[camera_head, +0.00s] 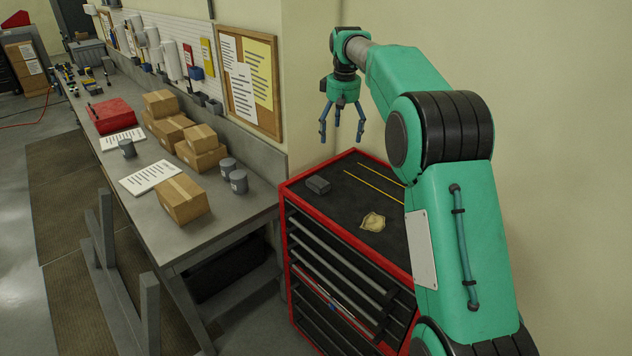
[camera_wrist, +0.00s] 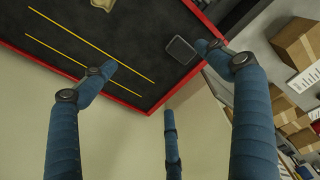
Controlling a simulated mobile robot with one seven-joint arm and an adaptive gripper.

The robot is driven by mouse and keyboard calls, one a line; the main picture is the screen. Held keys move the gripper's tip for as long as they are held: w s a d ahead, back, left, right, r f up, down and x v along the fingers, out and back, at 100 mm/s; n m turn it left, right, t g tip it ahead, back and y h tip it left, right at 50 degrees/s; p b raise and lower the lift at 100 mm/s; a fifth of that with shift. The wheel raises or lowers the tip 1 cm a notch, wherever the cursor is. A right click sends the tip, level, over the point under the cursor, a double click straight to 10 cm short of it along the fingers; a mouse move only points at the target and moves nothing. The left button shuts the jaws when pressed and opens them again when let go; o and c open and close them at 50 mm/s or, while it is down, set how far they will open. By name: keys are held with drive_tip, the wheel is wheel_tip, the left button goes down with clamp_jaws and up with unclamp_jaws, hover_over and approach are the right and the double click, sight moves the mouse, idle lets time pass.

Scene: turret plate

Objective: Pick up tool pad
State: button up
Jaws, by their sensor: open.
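A small dark grey block (camera_head: 318,185), which seems to be the tool pad, lies on the black top of the red tool cabinet (camera_head: 352,237), near its far left corner. In the wrist view the same grey block (camera_wrist: 181,50) shows flat on the black top, between two fingertips in the picture and close to the red rim. My gripper (camera_head: 341,130) has its blue fingers spread and empty. It hangs above the cabinet's far end, clear of the block. The wrist view shows the open fingers of my gripper (camera_wrist: 160,78) with nothing between them.
A crumpled tan cloth (camera_head: 373,222) and two thin yellow lines (camera_head: 375,181) are on the cabinet top. A workbench (camera_head: 225,208) on the left carries cardboard boxes (camera_head: 182,199), grey cups and a red case (camera_head: 111,115). Walls stand behind and right of the cabinet.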

drive_tip(key=n+g+p, duration=0.1)
drive_tip(key=n+p, duration=0.1)
drive_tip(key=p, duration=0.2)
hover_over(320, 180)
wheel_tip(320, 180, down, 9)
drive_tip(key=shift+a+f, duration=0.15)
drive_tip(key=shift+f, duration=0.45)
drive_tip(key=shift+f+p, duration=0.3)
drive_tip(key=shift+f, duration=3.95)
drive_tip(key=shift+f+p, duration=0.55)
drive_tip(key=shift+f, duration=2.1)
drive_tip(key=c, duration=1.2)
